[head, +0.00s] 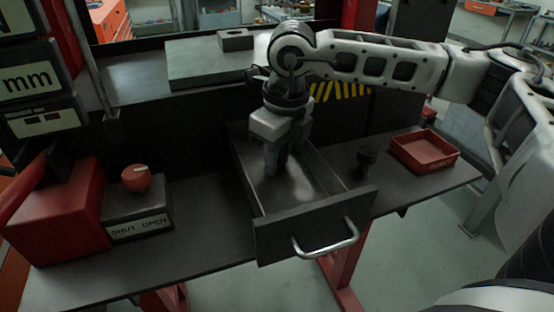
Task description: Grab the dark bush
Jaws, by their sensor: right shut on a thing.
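My right gripper (278,163) points straight down inside the open drawer (322,182), over its left rear part. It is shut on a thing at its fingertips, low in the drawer. That thing is mostly hidden by the fingers and too small to make out clearly; by its place it looks to be the dark bush. My left gripper is not in view.
A short dark post-like piece (367,161) stands on the bench right of the drawer, near a red tray (424,151). A box marked SHUT OPEN (139,214) with a red knob (136,178) stands left. The drawer's walls surround my gripper.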

